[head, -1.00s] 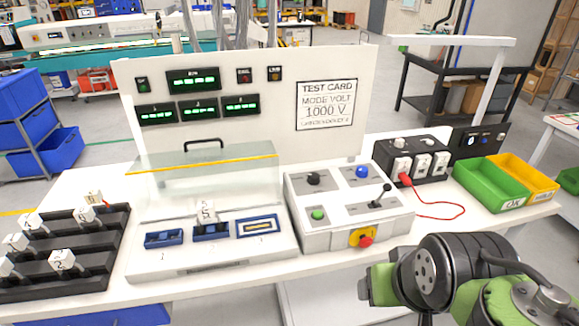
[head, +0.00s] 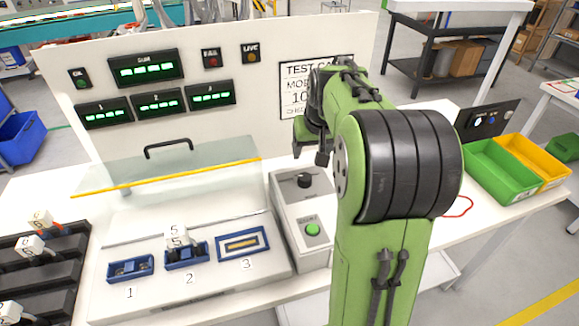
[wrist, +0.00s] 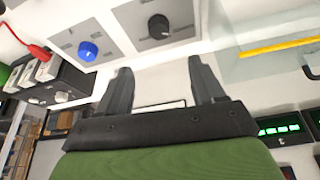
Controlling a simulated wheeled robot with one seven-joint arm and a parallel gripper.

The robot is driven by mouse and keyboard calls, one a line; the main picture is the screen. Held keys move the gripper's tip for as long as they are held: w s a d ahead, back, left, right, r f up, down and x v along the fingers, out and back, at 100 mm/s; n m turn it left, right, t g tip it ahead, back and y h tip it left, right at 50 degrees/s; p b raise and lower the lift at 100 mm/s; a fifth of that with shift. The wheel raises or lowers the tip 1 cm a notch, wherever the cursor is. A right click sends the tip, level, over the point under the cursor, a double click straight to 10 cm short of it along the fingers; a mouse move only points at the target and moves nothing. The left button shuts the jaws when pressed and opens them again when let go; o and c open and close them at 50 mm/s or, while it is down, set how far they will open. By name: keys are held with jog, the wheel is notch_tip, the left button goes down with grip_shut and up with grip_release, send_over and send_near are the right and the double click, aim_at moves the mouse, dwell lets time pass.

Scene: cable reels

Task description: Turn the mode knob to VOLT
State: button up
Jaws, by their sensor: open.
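The black mode knob (head: 304,181) sits on the top rear left of the white control box (head: 287,207), and it also shows in the wrist view (wrist: 159,26). Its pointer setting is too small to read. My gripper (wrist: 157,80) is open and empty, its two dark fingers apart with the knob beyond them, not touching. In the head view my gripper (head: 322,158) is close to the knob on its right, mostly hidden by my green arm. The test card (head: 302,75) is partly covered by my arm. A blue knob (wrist: 90,51) lies beside the mode knob in the wrist view.
A clear hinged cover (head: 170,175) with a yellow edge stands left of the box. A black socket box (wrist: 50,80) with a red lead is nearby. Green (head: 500,175) and yellow bins are at right.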

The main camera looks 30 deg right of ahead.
aim_at(305, 176)
jog(key=b+x, duration=0.2)
jog(key=x, duration=1.3)
jog(key=shift+s+r, duration=0.1)
jog(key=shift+c, duration=0.5)
jog(key=c, duration=0.9)
